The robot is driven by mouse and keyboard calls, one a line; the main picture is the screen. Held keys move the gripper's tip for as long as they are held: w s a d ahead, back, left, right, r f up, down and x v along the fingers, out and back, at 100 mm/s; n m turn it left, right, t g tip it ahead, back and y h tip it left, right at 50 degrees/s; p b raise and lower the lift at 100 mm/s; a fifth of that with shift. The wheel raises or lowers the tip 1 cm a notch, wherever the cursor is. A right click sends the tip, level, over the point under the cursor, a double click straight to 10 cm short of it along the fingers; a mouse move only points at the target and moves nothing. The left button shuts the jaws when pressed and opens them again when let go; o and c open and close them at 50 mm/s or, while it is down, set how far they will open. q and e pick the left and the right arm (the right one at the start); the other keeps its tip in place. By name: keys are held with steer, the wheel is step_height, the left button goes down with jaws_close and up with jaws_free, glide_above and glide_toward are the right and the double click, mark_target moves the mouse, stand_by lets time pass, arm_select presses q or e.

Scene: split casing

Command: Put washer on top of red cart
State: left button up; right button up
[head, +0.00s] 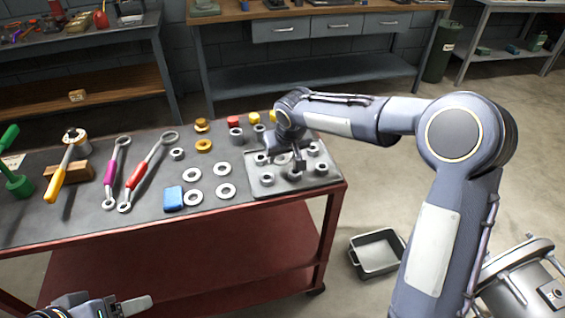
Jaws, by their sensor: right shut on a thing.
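The red cart (190,226) has a dark grey top and red edges and stands in front of me. Several flat pale washers lie on its top, among them one washer (226,191) near the front edge. A grey tray (262,189) with several nut-like metal parts sits on the cart's right end. My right gripper (293,170) points down over the tray, shut on a small grey metal part (294,176). The fingers partly hide this part, and I cannot tell whether it is a washer. My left gripper (125,303) shows only partly at the bottom left, away from the cart top.
A blue block (173,199), wrenches (146,172), a yellow-handled hammer (61,175) and a green-handled tool (17,180) lie on the cart's left and middle. A grey bin (377,253) stands on the floor to the right. Workbenches line the back.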

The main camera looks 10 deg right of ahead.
mark_target(283, 162)
steer(key=shift+f, duration=1.6)
steer(key=shift+w+f, duration=0.1)
steer(key=shift+f, duration=0.05)
steer(key=o, duration=0.7)
